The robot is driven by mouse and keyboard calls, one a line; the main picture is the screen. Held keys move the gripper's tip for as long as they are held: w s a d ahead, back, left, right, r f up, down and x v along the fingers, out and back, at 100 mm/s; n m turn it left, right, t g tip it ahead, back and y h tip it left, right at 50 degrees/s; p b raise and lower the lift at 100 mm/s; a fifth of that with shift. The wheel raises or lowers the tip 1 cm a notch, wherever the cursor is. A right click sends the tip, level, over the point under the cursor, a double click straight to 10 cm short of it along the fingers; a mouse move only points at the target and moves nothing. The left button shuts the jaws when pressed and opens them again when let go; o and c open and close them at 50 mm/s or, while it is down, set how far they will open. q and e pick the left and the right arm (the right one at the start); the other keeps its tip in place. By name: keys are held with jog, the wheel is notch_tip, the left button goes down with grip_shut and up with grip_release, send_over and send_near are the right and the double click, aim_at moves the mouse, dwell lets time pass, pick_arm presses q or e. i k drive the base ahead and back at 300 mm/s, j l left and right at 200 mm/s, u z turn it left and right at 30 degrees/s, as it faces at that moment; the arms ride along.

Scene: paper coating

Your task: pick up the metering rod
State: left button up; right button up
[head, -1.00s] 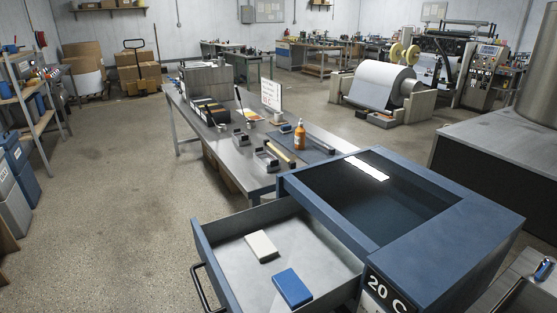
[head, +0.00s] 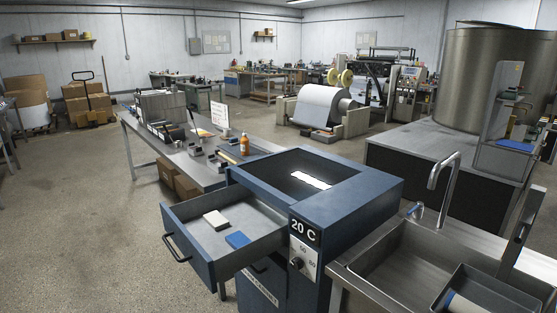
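I cannot make out the metering rod for certain. A thin yellowish bar (head: 227,157) lies on the steel bench (head: 205,177), near an orange bottle (head: 244,145); it is too small to identify. At the bottom right, a pale and blue object (head: 460,303) lies in a dark tray (head: 497,292) in the sink, partly cut off by the frame edge. Neither of my grippers is in view.
A blue cabinet (head: 345,205) marked 20 C has an open drawer (head: 185,235) holding a white block (head: 216,219) and a blue block (head: 238,240). A steel sink (head: 400,265) with a tap (head: 437,180) stands to the right. Open floor (head: 80,215) lies left.

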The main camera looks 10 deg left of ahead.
aim_at(218, 151)
jog(key=i+j+z, duration=0.1)
jog(key=j+z, duration=0.15)
jog(key=z, duration=0.2)
jog(key=i+j+z, duration=0.1)
jog(key=j+z, duration=0.2)
jog(key=z, duration=0.2)
jog(key=j+z, duration=0.3)
jog(key=z, duration=0.15)
jog(key=j, duration=1.4)
jog(key=k+j, duration=0.1)
jog(key=j, duration=1.3)
